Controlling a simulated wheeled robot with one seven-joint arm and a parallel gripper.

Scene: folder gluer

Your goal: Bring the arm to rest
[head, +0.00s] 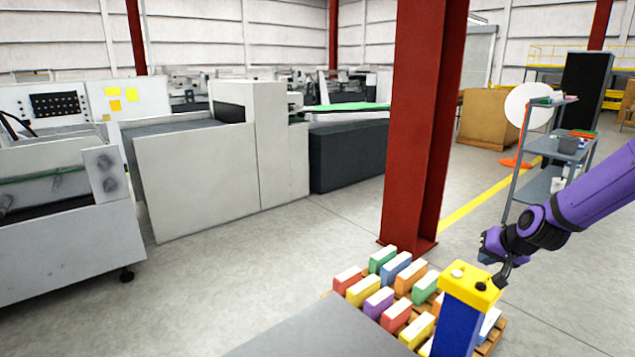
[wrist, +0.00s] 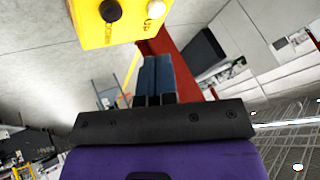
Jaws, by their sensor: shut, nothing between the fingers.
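My gripper (head: 488,246) is at the right in the head view, at the end of my purple arm, just above and beside a yellow control box. In the wrist view its two blue fingers (wrist: 155,64) lie together, shut, with nothing seen between them. The yellow box (head: 468,289) has a black and a white button on top and sits on a blue post (head: 456,328). The box also shows at the top of the wrist view (wrist: 95,32), apart from the fingertips.
A pallet (head: 492,341) of coloured, white-topped blocks stands behind the post. A red column (head: 413,130) rises beyond it. A grey shelf cart (head: 541,185) stands at the right. Large grey machines (head: 200,178) fill the left. Bare floor (head: 250,262) lies between.

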